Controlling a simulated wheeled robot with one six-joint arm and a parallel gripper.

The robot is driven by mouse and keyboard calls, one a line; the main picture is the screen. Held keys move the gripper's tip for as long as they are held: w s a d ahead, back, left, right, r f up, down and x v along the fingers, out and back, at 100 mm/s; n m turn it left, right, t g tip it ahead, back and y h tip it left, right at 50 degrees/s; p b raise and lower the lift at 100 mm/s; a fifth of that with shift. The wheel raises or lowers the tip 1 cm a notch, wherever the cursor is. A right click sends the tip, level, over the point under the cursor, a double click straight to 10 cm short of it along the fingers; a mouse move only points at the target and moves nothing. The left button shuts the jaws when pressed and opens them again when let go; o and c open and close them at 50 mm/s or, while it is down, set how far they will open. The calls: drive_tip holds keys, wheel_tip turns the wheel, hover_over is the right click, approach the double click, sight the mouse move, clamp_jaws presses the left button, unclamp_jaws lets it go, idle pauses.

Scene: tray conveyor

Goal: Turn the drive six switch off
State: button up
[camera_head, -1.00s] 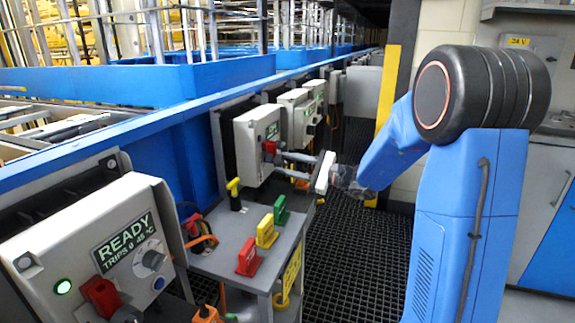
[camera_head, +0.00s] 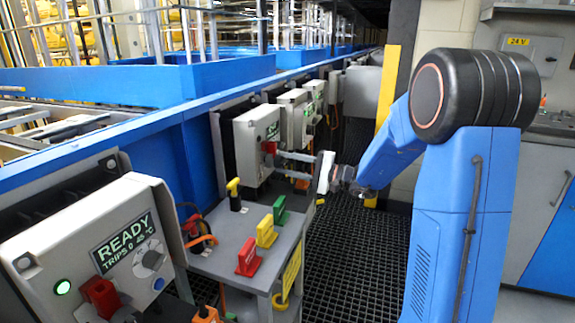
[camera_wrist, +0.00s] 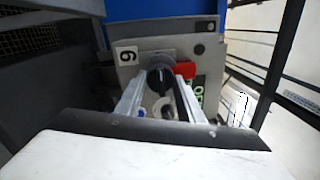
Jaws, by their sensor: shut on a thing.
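The grey drive box (camera_wrist: 128,70) marked with a 6 fills the middle of the wrist view, seen turned. A black rotary knob (camera_wrist: 160,76) on its face sits between the fingertips of my gripper (camera_wrist: 163,92), which is shut on it. A red handle (camera_wrist: 187,69) shows just right of the knob, partly behind the right finger. The green display (camera_wrist: 199,90) is mostly hidden. In the head view my gripper (camera_head: 280,163) reaches from the right to this box (camera_head: 250,135), at its red handle (camera_head: 268,147).
A nearer drive box (camera_head: 60,240) reads READY with a green lamp lit. A grey cart (camera_head: 215,240) below my gripper carries red, yellow and green tags (camera_head: 267,231) and a yellow-handled tool (camera_head: 234,193). More boxes (camera_head: 294,115) line the blue conveyor beyond.

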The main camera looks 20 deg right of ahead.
idle(0.4)
drive_tip(key=o, duration=1.1)
drive_tip(key=shift+c, duration=0.2)
drive_tip(key=shift+d, duration=0.1)
drive_tip(key=v, duration=1.7)
drive_tip(key=shift+s+d+f, duration=0.1)
drive_tip(key=shift+s, duration=0.05)
